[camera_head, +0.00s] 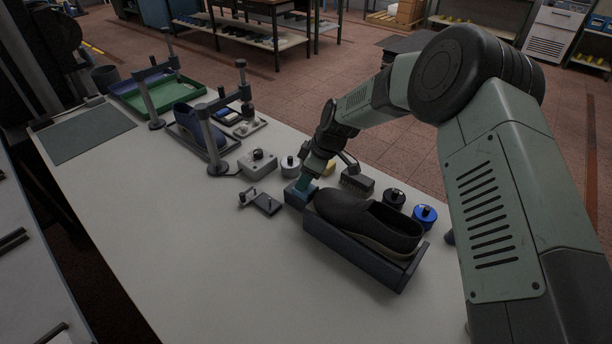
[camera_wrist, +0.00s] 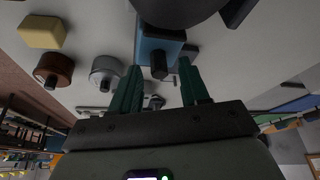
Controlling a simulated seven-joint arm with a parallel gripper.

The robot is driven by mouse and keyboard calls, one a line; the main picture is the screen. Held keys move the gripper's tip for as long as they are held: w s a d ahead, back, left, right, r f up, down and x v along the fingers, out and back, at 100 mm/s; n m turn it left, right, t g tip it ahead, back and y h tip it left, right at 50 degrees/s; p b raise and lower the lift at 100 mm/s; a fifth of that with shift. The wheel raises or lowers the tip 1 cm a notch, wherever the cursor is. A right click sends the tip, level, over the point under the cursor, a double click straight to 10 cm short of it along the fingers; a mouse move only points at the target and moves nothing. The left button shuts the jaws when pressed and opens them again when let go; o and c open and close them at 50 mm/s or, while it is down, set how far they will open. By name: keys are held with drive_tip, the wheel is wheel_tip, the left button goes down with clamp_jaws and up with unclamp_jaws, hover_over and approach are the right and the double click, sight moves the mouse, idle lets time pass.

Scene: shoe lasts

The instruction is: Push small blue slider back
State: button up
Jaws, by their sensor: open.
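The small blue slider is a blue block with a dark round knob on its front. In the wrist view the block (camera_wrist: 160,48) is just ahead of my gripper (camera_wrist: 160,88), and its knob lies between and slightly beyond the two green fingertips. My fingers are spread apart with nothing held between them; I cannot tell whether a finger touches the knob. In the head view the blue block (camera_head: 293,196) sits low at the left end of the shoe stand, and my gripper (camera_head: 303,184) reaches down over it, partly hiding it.
A dark shoe (camera_head: 365,222) rests on a dark stand (camera_head: 350,250) right beside the slider. A small black bracket (camera_head: 264,203) lies left. The front table is clear.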

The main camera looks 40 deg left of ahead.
sight(312, 186)
drive_tip(key=shift+c, duration=0.3)
clamp_jaws()
drive_tip(key=shift+a+r, duration=0.1)
drive_tip(key=shift+a, duration=1.5)
drive_tip(key=shift+o, duration=0.3)
unclamp_jaws()
drive_tip(key=v, duration=1)
drive_tip(key=shift+d+r, duration=0.25)
drive_tip(key=shift+r, duration=0.05)
drive_tip(key=shift+w, duration=0.1)
